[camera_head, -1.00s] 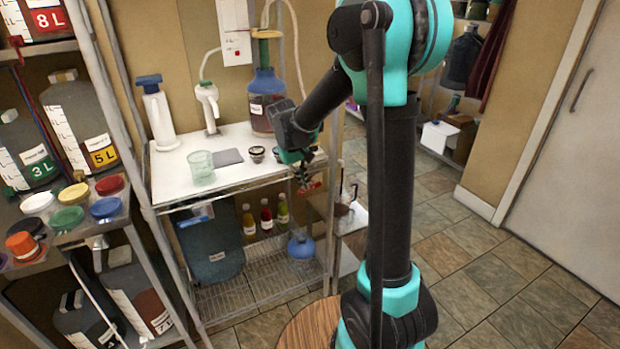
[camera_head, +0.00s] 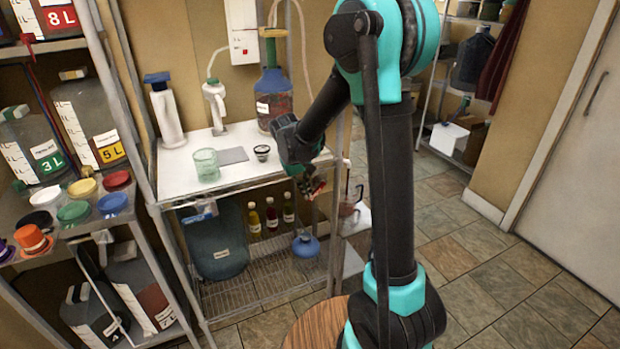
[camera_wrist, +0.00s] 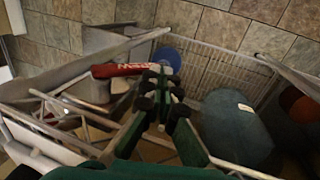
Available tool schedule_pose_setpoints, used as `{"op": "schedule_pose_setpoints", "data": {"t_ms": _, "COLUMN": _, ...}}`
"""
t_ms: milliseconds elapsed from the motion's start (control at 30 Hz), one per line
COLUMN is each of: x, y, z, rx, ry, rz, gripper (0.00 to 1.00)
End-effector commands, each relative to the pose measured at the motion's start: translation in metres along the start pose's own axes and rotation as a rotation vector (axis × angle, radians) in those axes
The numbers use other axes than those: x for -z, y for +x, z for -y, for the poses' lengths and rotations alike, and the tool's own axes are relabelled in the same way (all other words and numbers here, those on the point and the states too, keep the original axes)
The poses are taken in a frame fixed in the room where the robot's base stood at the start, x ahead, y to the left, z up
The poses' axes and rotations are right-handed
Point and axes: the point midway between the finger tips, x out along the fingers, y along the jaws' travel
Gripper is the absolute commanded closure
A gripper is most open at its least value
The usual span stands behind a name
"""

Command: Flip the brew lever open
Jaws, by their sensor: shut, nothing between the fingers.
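A red lever handle with white lettering (camera_wrist: 122,69) lies crosswise in the wrist view, joined at its left to a grey round part. I take it to be the brew lever. In the head view only a small bit of red (camera_head: 319,186) shows beside my gripper. My gripper (camera_wrist: 160,97) is shut and empty, with its dark fingertips close to the lever's right end. Whether they touch it I cannot tell.
A wire shelf below holds a teal container (camera_head: 217,245), small bottles and a blue flask (camera_head: 305,243). Tiled floor is open at right.

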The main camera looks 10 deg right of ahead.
Motion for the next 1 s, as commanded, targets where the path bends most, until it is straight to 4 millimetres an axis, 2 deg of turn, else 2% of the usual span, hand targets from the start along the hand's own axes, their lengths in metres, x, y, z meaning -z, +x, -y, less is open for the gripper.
{"op": "schedule_pose_setpoints", "data": {"t_ms": 600, "x": 0.0, "y": 0.0, "z": 0.0, "rx": 0.0, "ry": 0.0, "rz": 0.0, "gripper": 1.0}}
{"op": "schedule_pose_setpoints", "data": {"t_ms": 1000, "x": 0.0, "y": -0.014, "z": -0.004, "rx": 0.0, "ry": 0.0, "rz": 0.0, "gripper": 1.0}}
